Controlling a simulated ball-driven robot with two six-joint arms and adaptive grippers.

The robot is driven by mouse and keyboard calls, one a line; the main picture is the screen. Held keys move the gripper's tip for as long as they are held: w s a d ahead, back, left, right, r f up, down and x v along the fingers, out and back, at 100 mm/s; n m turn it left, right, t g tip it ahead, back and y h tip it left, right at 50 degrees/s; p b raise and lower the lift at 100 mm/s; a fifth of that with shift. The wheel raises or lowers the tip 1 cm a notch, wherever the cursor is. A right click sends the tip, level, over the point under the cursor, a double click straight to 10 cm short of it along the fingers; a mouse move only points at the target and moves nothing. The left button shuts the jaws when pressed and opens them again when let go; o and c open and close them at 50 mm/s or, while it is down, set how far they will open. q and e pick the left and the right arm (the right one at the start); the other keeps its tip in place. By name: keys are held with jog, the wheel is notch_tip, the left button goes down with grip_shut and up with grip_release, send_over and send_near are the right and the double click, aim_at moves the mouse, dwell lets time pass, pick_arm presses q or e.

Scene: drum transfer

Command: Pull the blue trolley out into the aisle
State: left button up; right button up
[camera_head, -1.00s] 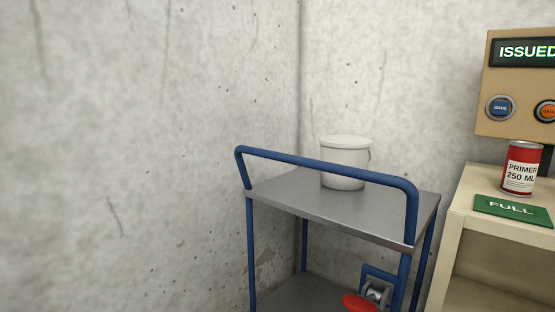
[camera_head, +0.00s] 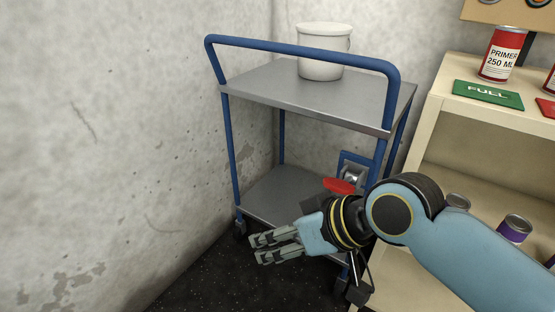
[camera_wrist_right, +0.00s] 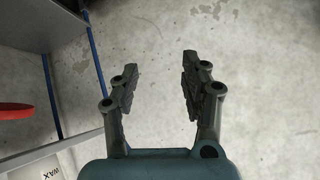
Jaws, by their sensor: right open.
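The blue trolley (camera_head: 300,50) stands in the corner against the concrete walls, with a blue push handle along its near top edge and two grey shelves. A white bucket (camera_head: 323,50) stands on its top shelf. A red lever (camera_head: 338,186) sits low by its right near post; it also shows at the left edge of the right wrist view (camera_wrist_right: 14,111). My right gripper (camera_head: 257,247) is open and empty, in front of the lower shelf and pointing left. In the right wrist view its fingers (camera_wrist_right: 158,80) are apart with only bare concrete between them. My left gripper is not in view.
A beige shelf unit (camera_head: 437,125) stands close on the trolley's right, with a red primer can (camera_head: 500,54), a green FULL plate (camera_head: 488,95) and purple-labelled cans (camera_head: 514,229) below. The left wall (camera_head: 90,140) is bare. Dark floor (camera_head: 205,275) is clear in front.

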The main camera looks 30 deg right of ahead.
aim_at(277, 51)
jog(key=w+r+m+t+y, duration=0.2)
jog(key=w+r+m+t, duration=0.55)
jog(key=w+r, duration=0.85)
jog(key=w+d+r+m+t+h, duration=0.1)
jog(key=w+d+r+m+h, duration=0.15)
jog(key=d+m+h, duration=0.5)
jog(key=w+d+r+m+t+h, duration=0.1)
jog(key=w+d+m+t+h, duration=0.15)
jog(key=d+m+h, duration=0.5)
jog(key=shift+n+g+y, duration=0.4)
jog(key=shift+n+y, duration=0.05)
jog(key=shift+y, duration=0.25)
jog(key=x, duration=0.3)
jog(key=b+x, duration=0.1)
jog(key=x, duration=0.3)
jog(key=d+f+b+x, duration=0.1)
jog(key=x, duration=0.2)
jog(key=shift+w+d+r, duration=0.1)
jog(key=shift+d, duration=0.05)
jog(key=shift+w+d+r, duration=0.2)
jog(key=shift+w+d, duration=0.05)
jog(key=shift+w, duration=0.4)
grip_shut()
jog(key=shift+f, duration=0.1)
